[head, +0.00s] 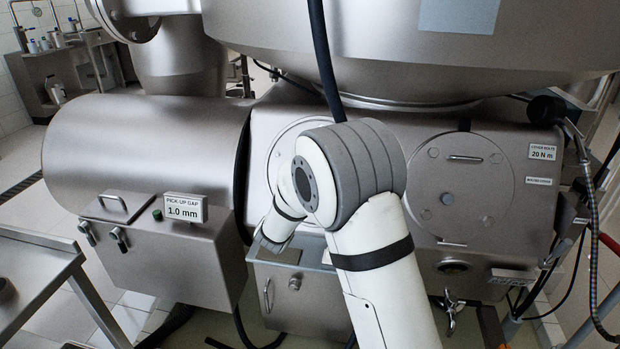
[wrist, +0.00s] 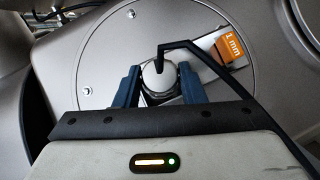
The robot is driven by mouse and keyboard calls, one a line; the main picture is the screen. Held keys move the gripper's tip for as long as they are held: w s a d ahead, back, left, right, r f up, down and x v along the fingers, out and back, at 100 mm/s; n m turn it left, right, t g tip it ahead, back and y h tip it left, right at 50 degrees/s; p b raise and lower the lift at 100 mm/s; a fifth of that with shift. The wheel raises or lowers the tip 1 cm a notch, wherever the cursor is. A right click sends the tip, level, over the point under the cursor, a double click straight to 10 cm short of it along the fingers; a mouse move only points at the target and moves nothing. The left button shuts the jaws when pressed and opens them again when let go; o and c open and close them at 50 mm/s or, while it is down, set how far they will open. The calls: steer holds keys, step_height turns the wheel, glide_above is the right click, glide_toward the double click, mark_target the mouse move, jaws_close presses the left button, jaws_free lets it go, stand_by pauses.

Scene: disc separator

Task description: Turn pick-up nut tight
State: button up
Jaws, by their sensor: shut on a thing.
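In the wrist view, the pick-up nut (wrist: 158,82) is a round metal piece on a grey round cover plate (wrist: 97,48). My gripper (wrist: 160,80) has its two blue fingers shut on the nut, one on each side. A black bent rod (wrist: 215,58) runs from the lower right, and its short end reaches down in front of the nut. A metal strip with an orange "1 mm" tag (wrist: 230,50) lies to the right of the nut. In the head view my arm hides the nut and the gripper.
In the head view, a second round cover (head: 458,180) sits right of my arm. A box with a "PICK-UP GAP 1.0 mm" display (head: 184,209) stands left. A black hose (head: 322,60) hangs behind my arm. A metal table (head: 40,265) stands at the left edge.

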steer(key=shift+n+t+y, duration=0.4)
steer(key=shift+n+y, duration=0.4)
steer(key=shift+n, duration=0.4)
steer(key=shift+r, duration=0.1)
steer(key=o, duration=1)
steer(key=shift+c, duration=0.2)
steer(key=v, duration=0.7)
steer(key=shift+s+p, duration=0.4)
